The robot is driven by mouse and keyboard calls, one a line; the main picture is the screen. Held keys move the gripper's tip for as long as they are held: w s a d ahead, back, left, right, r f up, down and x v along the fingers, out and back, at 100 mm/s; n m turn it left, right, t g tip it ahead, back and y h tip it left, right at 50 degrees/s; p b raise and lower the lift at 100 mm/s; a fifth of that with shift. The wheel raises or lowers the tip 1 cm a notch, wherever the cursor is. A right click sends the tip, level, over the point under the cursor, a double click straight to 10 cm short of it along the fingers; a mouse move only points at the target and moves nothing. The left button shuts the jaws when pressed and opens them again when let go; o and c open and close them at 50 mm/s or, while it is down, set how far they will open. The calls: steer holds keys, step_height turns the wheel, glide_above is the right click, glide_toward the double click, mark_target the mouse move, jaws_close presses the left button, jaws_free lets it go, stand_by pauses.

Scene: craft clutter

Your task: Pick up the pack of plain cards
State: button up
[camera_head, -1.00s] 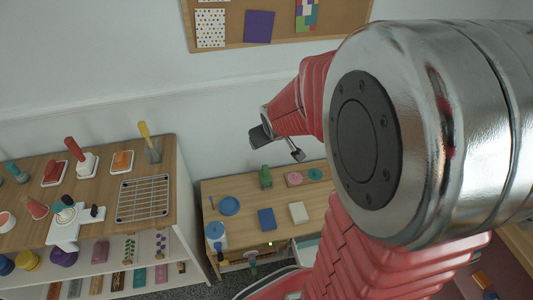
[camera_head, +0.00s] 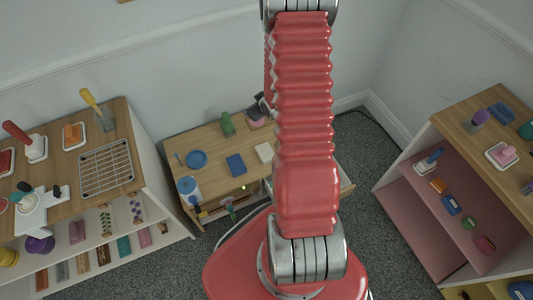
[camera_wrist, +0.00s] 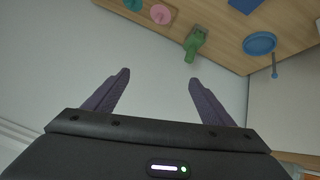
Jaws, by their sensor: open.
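A cream-white flat block (camera_head: 265,152), which looks like the pack of plain cards, lies on the low wooden table in the head view. It lies just right of a blue flat block (camera_head: 236,164), with a gap between them. I do not see the cream block in the wrist view. My gripper shows in the wrist view (camera_wrist: 159,76) with its two purple-grey fingers wide apart and nothing between them. In the head view it is mostly hidden behind my red arm, near the table's back edge. The wrist camera faces the wall and the table's back edge.
Also on the table are a green object (camera_head: 227,124) at the back and a blue plate (camera_head: 196,159). A pink disc (camera_wrist: 161,14) shows in the wrist view. A shelf with a wire rack (camera_head: 106,166) stands left, another shelf (camera_head: 470,130) right.

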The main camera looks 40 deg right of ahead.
steer(key=m+t, duration=0.1)
steer(key=t, duration=0.1)
glide_above(266, 152)
steer(key=s, duration=0.3)
step_height(266, 152, down, 15)
steer(key=s+a+f+m+t, duration=0.1)
steer(key=s+a+f+m, duration=0.1)
steer(key=s+f, duration=0.6)
steer(key=shift+s+a+f+t, duration=0.25)
steer(key=shift+a+f+t, duration=0.05)
steer(key=shift+a+f, duration=0.5)
steer(key=shift+x, duration=4.3)
steer(key=shift+d, duration=0.15)
steer(key=shift+x, duration=2.6)
steer(key=shift+d, duration=0.1)
steer(key=shift+r, duration=0.1)
steer(key=shift+c, duration=0.6)
